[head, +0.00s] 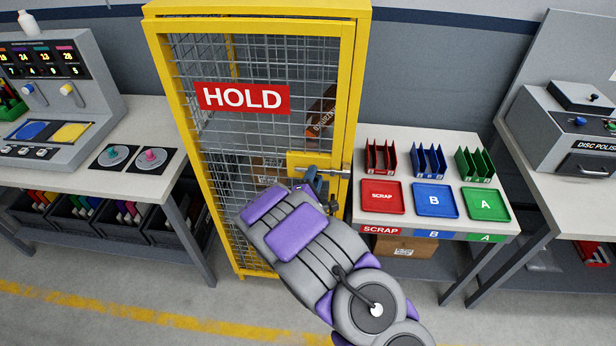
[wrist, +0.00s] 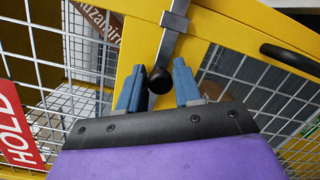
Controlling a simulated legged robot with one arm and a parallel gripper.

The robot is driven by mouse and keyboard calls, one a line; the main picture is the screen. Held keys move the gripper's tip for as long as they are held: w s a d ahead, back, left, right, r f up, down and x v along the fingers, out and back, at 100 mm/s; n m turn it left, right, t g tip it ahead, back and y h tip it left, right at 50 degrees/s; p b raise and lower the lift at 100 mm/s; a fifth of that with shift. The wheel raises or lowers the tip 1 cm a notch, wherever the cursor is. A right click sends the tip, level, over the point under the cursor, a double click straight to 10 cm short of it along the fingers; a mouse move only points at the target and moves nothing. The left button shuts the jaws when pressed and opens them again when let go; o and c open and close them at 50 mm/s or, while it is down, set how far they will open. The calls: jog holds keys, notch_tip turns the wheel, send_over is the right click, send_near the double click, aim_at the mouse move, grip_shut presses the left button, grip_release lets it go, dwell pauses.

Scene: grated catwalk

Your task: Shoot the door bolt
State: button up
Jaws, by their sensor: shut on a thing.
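The yellow mesh cage door (head: 262,130) carries a red HOLD sign (head: 243,97) and looks closed in its frame. The silver door bolt (head: 328,172) lies across a yellow plate at the door's right edge; its bar (wrist: 172,38) also shows in the wrist view. A round black knob (wrist: 159,81) hangs from the bolt. My gripper (head: 314,184) is at the bolt, with its blue fingers (wrist: 159,88) on either side of the knob, shut on it. The left finger touches the knob. Whether the bolt's end sits in the frame cannot be told.
A black door handle (wrist: 290,58) is close to my gripper in the wrist view. Right of the cage, a table holds red, blue and green trays (head: 435,201) and racks. A control-panel bench (head: 60,100) stands at left. The floor in front is clear.

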jog(key=shift+d+f, duration=0.15)
jog(key=shift+d, duration=1.1)
jog(key=shift+s+a, duration=0.1)
jog(key=o, duration=0.6)
jog(key=shift+o, duration=1.3)
jog(key=shift+f, duration=0.1)
jog(key=shift+d, duration=0.25)
jog(key=shift+a, duration=0.1)
jog(key=shift+s+a, duration=0.15)
jog(key=shift+s, duration=0.05)
jog(key=s+a+p, duration=0.2)
jog(key=s+a, duration=0.1)
jog(key=s, duration=1.3)
jog(key=shift+s, duration=0.2)
